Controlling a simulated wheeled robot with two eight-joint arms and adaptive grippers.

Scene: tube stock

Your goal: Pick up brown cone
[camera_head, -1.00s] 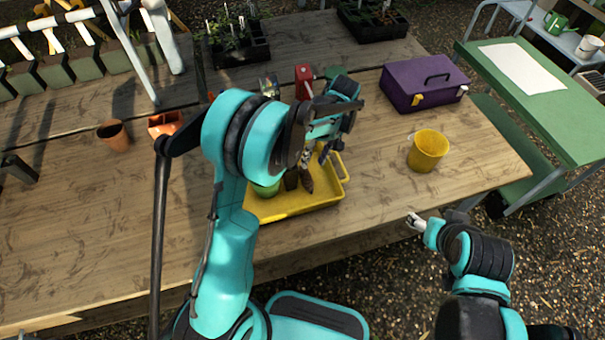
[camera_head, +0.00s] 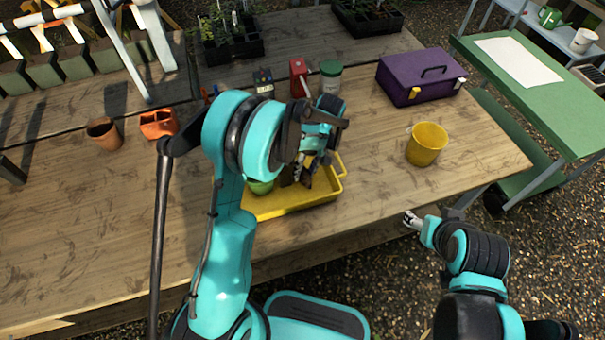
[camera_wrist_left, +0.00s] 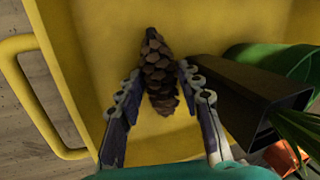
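The brown cone (camera_wrist_left: 158,72) lies in the yellow tray (camera_wrist_left: 80,85), and the left wrist view shows it between the fingers of my left gripper (camera_wrist_left: 160,95). The fingers are spread, one on each side of the cone, with a gap showing at least on the left. In the head view my left gripper (camera_head: 306,168) reaches down into the yellow tray (camera_head: 290,202), and the cone is mostly hidden there. My right gripper (camera_head: 413,220) is off the table's front edge, far from the tray; its fingers are too small to judge.
A dark square pot (camera_wrist_left: 250,95) and a green pot (camera_wrist_left: 270,58) sit close right of the cone in the tray. A yellow bucket (camera_head: 427,146) and a purple toolbox (camera_head: 420,78) stand to the right. Terracotta pots (camera_head: 103,133) stand left. The front left tabletop is clear.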

